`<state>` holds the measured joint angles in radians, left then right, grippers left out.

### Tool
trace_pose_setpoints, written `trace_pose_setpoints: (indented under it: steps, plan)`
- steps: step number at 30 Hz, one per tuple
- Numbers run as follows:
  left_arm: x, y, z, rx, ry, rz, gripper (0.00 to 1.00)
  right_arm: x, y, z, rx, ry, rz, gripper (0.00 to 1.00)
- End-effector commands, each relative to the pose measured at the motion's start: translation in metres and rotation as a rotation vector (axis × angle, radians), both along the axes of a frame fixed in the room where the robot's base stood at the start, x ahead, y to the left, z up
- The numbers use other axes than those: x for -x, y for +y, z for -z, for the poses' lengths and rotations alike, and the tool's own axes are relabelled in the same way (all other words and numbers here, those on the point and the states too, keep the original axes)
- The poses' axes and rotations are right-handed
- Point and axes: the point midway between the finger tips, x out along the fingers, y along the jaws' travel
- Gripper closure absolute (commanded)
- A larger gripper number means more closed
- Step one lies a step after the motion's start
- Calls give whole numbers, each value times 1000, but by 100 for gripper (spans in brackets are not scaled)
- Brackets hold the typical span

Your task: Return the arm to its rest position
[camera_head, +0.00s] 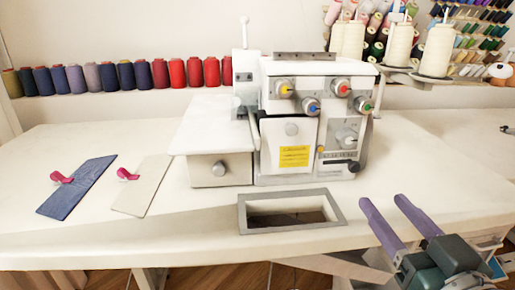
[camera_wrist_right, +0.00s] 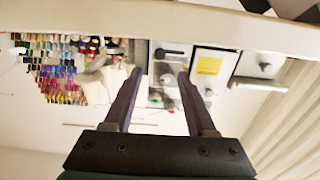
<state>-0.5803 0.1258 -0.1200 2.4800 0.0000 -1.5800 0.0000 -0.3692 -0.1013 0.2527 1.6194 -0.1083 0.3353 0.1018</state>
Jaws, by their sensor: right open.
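My right gripper (camera_head: 382,200) is at the lower right of the head view, near the table's front edge. Its two purple fingers are apart with nothing between them. In the right wrist view the fingers (camera_wrist_right: 160,74) are also apart and empty, pointing toward the sewing machine, which appears upside down there. The white sewing machine (camera_head: 290,130) stands on the white table (camera_head: 440,170), to the upper left of the gripper in the head view. My left gripper is not in view.
A grey-framed opening (camera_head: 242,222) lies in the table before the machine. A blue fabric piece (camera_head: 78,188) and a cream piece (camera_head: 144,188), each with a pink clip, lie at left. Thread cones (camera_head: 436,50) stand behind at right. The table's right side is mostly clear.

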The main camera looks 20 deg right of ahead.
Motion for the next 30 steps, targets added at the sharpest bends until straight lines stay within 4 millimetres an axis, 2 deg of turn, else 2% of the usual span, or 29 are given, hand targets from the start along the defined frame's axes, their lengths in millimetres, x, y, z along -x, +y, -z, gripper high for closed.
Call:
trace_pose_setpoints:
  steps: [5,8,11,14,18,23,28,30]
  plan:
    - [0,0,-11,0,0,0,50,-1,1,-9,-2,26,-5,43]
    - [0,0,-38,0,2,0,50,-3,6,-31,-10,115,-23,43]
    - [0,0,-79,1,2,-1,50,-1,17,-61,-23,271,-56,43]
    - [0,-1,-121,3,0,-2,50,13,35,-91,-38,465,-100,43]
    - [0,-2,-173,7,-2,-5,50,49,61,-129,-46,738,-173,43]
    - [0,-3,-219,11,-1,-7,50,102,85,-172,-37,1007,-252,43]
    - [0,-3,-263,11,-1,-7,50,163,102,-224,-12,1256,-330,43]
    - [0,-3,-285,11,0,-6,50,165,102,-246,-12,1269,-331,43]
